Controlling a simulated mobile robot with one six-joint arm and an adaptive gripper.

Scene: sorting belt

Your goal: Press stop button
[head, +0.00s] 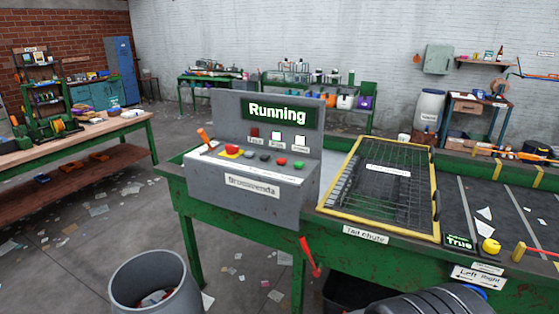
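A grey control console (235,205) stands on a green table, with a screen (277,113) reading "Running". On its sloped top is a row of buttons. They include a red button on a yellow base (230,149), a dark button (264,157), a plain red button (280,161) and a green button (298,165). Their labels are too small to read, so I cannot tell which is the stop button. An orange-red lever (205,138) stands at the left end. My gripper is not in view; a dark part of my arm shows at the bottom right.
A wire-mesh tail chute cover with a yellow frame (432,232) lies right of the console, beside the dark belt (510,212). A red lever (311,257) hangs at the table's front. A grey bin (182,300) stands in front; littered floor is open to the left.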

